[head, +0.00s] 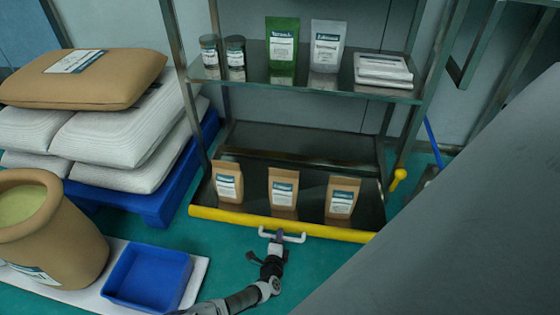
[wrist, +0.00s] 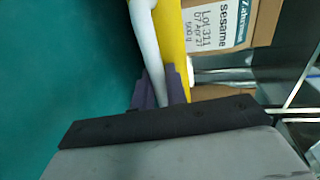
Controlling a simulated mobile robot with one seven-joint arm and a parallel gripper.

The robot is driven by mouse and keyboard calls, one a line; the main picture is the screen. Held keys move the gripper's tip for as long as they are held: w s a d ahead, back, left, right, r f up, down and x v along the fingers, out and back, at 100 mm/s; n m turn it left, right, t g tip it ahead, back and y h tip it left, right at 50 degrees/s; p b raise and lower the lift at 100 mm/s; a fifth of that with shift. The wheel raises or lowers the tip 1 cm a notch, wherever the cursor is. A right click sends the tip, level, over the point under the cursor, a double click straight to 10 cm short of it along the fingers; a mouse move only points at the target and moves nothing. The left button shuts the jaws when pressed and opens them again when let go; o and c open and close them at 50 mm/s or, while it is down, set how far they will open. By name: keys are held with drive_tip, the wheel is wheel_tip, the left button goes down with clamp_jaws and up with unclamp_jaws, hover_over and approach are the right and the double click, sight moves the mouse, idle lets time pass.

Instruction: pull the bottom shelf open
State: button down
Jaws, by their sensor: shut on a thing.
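The bottom shelf (head: 250,221) is a dark tray with a yellow front edge, low in a metal rack. It carries three brown pouches with labels. A white handle (head: 293,239) is fixed to the middle of the yellow edge. My gripper (head: 279,236) is at this handle, with my arm coming from below. In the wrist view the two dark fingers of my gripper (wrist: 160,90) close around the white handle bar (wrist: 146,40), beside the yellow edge (wrist: 172,45). The fingertips' far sides are hidden.
The upper shelf (head: 300,87) holds jars, a green pouch, a white pouch and flat packets. Stacked sacks (head: 120,135) lie on a blue pallet (head: 170,200) at left. A blue bin (head: 148,278) and a brown open sack (head: 60,235) stand front left. A large grey surface (head: 460,220) fills the right.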

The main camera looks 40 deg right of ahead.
drive_tip(key=c, duration=1.5)
unclamp_jaws()
drive_tip(key=shift+s, duration=0.1)
drive_tip(key=p+v, duration=0.8)
drive_tip(key=v, duration=0.5)
drive_tip(key=shift+s+a, duration=0.2)
drive_tip(key=shift+a, duration=0.1)
